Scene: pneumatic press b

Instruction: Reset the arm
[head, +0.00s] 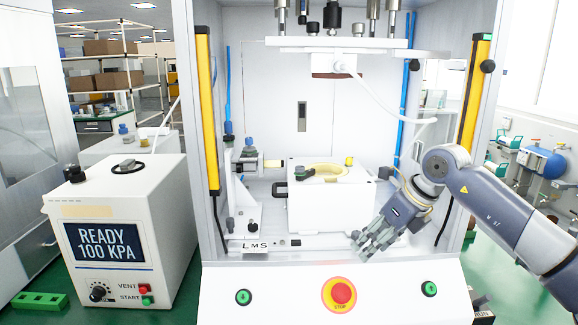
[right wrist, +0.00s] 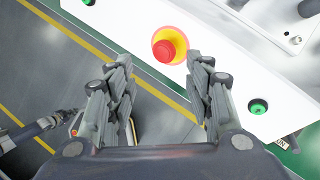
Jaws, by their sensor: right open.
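My right arm comes in from the right in the head view. My right gripper (head: 378,236) hangs over the front edge of the press's work area, to the right of the white fixture block (head: 330,207). It is empty. In the right wrist view the two fingers of this gripper (right wrist: 160,90) stand apart, with the red stop button (right wrist: 169,46) on its yellow ring beyond their tips. The stop button also shows in the head view (head: 341,293), below and left of the gripper. My left gripper is not in view.
The press frame has yellow light bars (head: 207,110) at both sides. Green buttons (head: 243,297) flank the stop button on the white front panel (head: 290,280). A white control box (head: 122,232) at left reads "READY 100 KPA". A white upper plate (head: 345,48) hangs above the fixture.

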